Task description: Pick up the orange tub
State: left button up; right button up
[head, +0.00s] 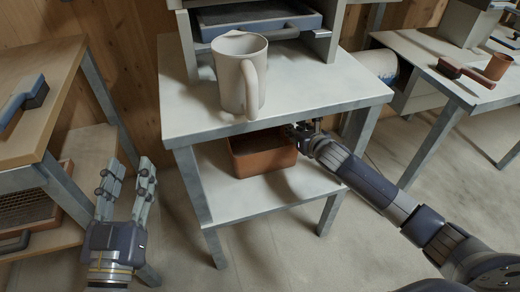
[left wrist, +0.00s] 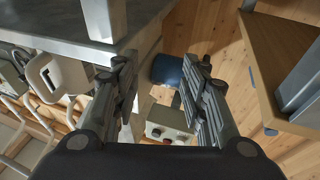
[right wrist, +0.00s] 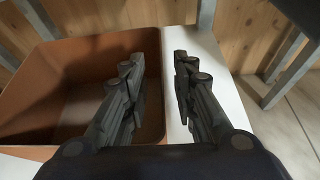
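The orange tub (head: 262,158) is an open, rectangular brown-orange bin on the lower shelf (head: 240,195) of the middle table. Its upper part is partly hidden by the tabletop. My right gripper (head: 302,130) is at the tub's right end, under the tabletop. In the right wrist view the right gripper (right wrist: 160,65) is open, with one finger over the inside of the tub (right wrist: 75,85) and the other outside it. The tub's right wall runs between the fingers, with gaps visible. My left gripper (head: 130,165) is open and empty, left of the middle table.
A large beige mug (head: 238,75) stands on the middle tabletop (head: 310,95), above the tub. Table legs (head: 215,247) flank the shelf. A left bench (head: 45,65) holds a blue brush (head: 22,100). A right table (head: 440,75) holds a brush and a cup.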

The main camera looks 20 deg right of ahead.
jog(key=b+x, duration=0.2)
jog(key=x, duration=0.2)
jog(key=shift+w+d, duration=0.1)
jog(key=shift+w, duration=0.3)
pick_arm(q)
jog(key=s+r+t+h, duration=0.2)
jog(key=s+r+t, duration=0.4)
jog(key=r, duration=0.4)
jog(key=shift+s+a+t+h, duration=0.2)
jog(key=shift+t+h, duration=0.2)
pick_arm(e)
jog(key=shift+c, duration=0.6)
grip_shut()
